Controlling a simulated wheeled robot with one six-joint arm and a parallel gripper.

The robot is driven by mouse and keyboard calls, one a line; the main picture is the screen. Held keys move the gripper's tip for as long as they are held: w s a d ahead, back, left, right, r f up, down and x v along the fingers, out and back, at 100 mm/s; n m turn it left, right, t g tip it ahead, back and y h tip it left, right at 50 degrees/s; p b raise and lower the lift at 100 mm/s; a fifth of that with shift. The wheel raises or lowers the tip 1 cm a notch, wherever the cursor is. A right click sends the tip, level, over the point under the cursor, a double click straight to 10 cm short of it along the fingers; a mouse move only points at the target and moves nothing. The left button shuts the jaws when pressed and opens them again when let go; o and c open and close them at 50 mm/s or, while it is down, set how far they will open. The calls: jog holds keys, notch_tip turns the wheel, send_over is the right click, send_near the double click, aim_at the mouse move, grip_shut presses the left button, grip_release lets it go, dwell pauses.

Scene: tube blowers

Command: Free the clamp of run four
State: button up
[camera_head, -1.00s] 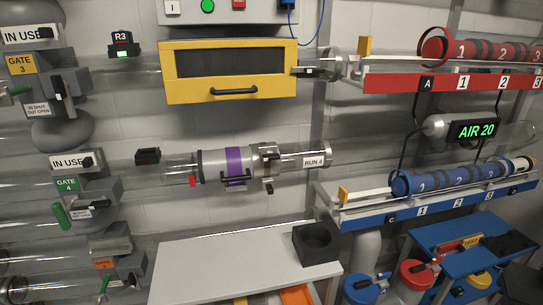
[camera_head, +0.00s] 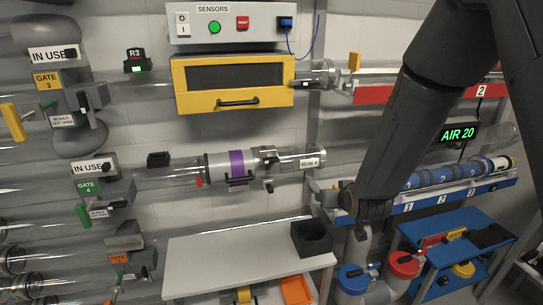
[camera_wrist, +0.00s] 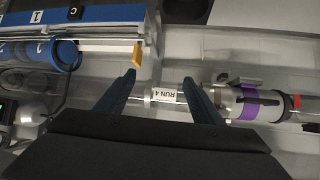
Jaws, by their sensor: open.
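The run four tube carries a white RUN 4 label (camera_head: 310,162); the label shows upside down in the wrist view (camera_wrist: 163,95). Left of the label in the head view is the metal clamp (camera_head: 269,159) with a small dark lever, at the end of a grey cylinder with a purple band (camera_head: 236,168). In the wrist view the clamp (camera_wrist: 222,105) lies right of the label, beyond the right finger. My gripper (camera_wrist: 159,78) is open and empty, its fingertips either side of the label in that view. Whether the lever is latched is too small to tell.
A white bench (camera_head: 215,252) with a black open box (camera_head: 312,238) stands below the tube. A yellow drawer cabinet (camera_head: 235,85) is above. Blue rack (camera_head: 430,199) is on the right, behind my arm. Gate 4 (camera_head: 88,188) is at left.

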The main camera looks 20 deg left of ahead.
jog(key=w+a+r+n+t+y+p, duration=0.1)
jog(key=w+a+r+t+y+p, duration=0.15)
jog(key=a, duration=0.65)
jog(key=n+t+y, duration=0.2)
jog(key=y, duration=0.1)
send_near(272, 161)
jog(key=w, duration=0.1)
jog(key=p+x, duration=0.2)
jog(key=x, duration=0.6)
jog(key=shift+a+p, duration=0.3)
jog(key=c, duration=1)
jog(key=shift+c, duration=0.2)
